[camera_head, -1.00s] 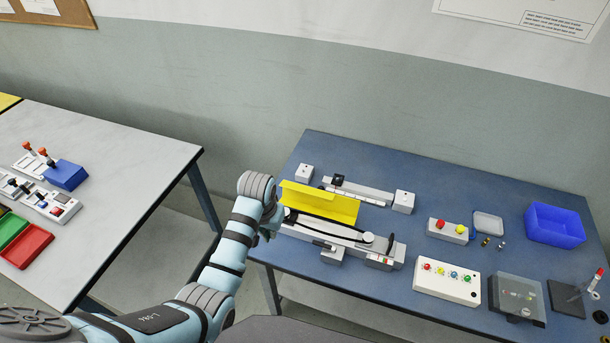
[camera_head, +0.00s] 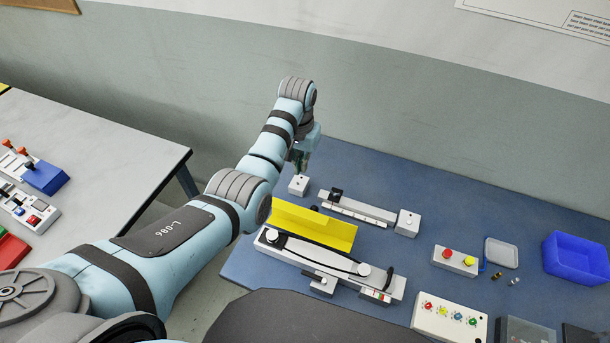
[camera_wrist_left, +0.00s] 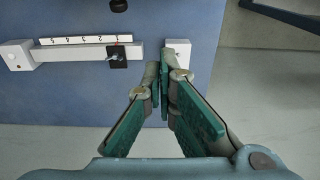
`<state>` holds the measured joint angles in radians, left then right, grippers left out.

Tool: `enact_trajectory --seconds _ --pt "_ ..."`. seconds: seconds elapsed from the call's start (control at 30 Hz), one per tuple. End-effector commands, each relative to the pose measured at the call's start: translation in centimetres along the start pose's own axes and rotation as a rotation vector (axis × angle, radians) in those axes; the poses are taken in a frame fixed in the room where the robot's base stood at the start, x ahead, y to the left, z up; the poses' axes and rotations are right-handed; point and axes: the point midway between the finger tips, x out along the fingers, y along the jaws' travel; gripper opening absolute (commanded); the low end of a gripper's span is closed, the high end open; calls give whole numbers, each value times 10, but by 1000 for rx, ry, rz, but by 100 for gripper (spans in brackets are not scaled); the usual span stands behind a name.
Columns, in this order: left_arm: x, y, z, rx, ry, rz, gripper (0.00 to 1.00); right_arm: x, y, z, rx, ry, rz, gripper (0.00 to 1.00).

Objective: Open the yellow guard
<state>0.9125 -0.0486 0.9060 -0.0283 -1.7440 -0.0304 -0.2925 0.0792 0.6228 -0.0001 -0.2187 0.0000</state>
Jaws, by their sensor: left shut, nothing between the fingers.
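The yellow guard (camera_head: 318,228) is a long bent panel with two visible faces. It stands along the back edge of the white-and-black front unit (camera_head: 325,265), whose top strip and knobs show uncovered. My left gripper (camera_head: 299,168) is above and just behind the guard's left end, apart from it, near a small white block (camera_head: 299,186). In the left wrist view its fingers (camera_wrist_left: 166,78) are together and empty, pointing at a white block (camera_wrist_left: 178,50) that they partly hide. The guard does not show in that view. My right gripper is out of view.
A white rail with a black slider (camera_head: 360,207) lies behind the guard, with a white end block (camera_head: 407,222) at its right. A button box (camera_head: 455,260), a grey tray (camera_head: 501,252) and a blue bin (camera_head: 578,260) stand to the right on the blue table.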

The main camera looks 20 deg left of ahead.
Motion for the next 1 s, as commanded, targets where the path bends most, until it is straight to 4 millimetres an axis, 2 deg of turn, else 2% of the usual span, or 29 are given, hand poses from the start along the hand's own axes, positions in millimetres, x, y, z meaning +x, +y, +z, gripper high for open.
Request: enact_trajectory --seconds 0.13,0.27,0.43,0.6,0.67,0.73,0.83,1.0 --pt "9 2 0 4 -3 0 0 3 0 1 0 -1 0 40" --pt "30 3 0 6 -4 0 0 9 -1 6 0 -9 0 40" --pt "70 3 0 6 -3 0 0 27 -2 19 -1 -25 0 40" --pt "109 2 0 4 -3 0 0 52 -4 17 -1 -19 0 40" --pt "94 2 9 4 -2 1 0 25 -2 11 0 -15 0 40" --pt "86 2 18 3 1 0 0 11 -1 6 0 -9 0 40" --pt "84 2 30 3 0 1 0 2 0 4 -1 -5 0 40" --pt "85 1 37 3 1 0 0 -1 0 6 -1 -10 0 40"
